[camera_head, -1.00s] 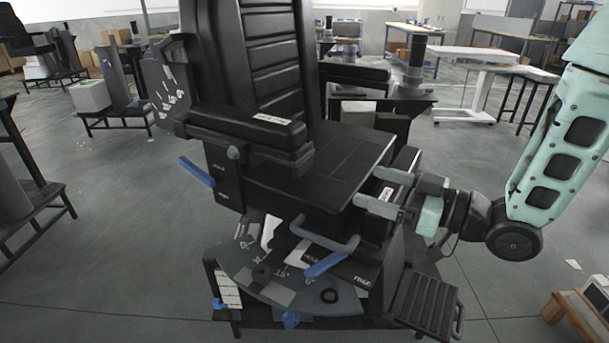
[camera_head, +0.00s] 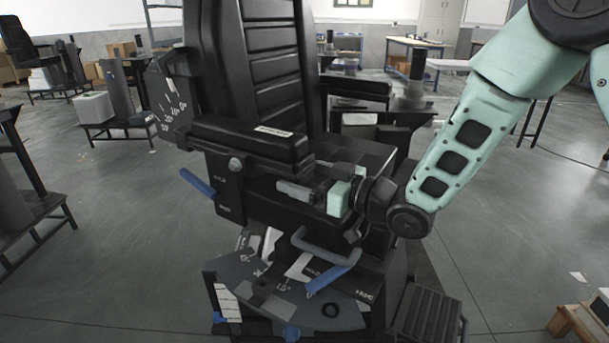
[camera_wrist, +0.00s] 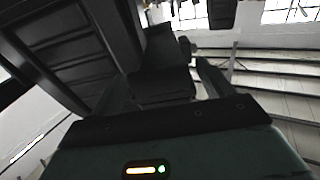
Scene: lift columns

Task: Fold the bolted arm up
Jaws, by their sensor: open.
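A black chair (camera_head: 262,70) stands upright in the middle of the head view. Its near armrest (camera_head: 250,142) lies level along the seat side, with a pale label on top and a round bolt head (camera_head: 235,163) below its rear end. The far armrest (camera_head: 358,88) also lies level. I see nothing between the fingers. In the wrist view, dark chair parts fill the upper left; contact cannot be told.
Blue-gripped levers (camera_head: 197,183) and (camera_head: 335,278) stick out from the chair's side and front. A marked dial plate (camera_head: 290,295) and a ribbed footrest (camera_head: 427,315) sit low in front. A wooden stand (camera_head: 585,318) is at the lower right. Floor at right is open.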

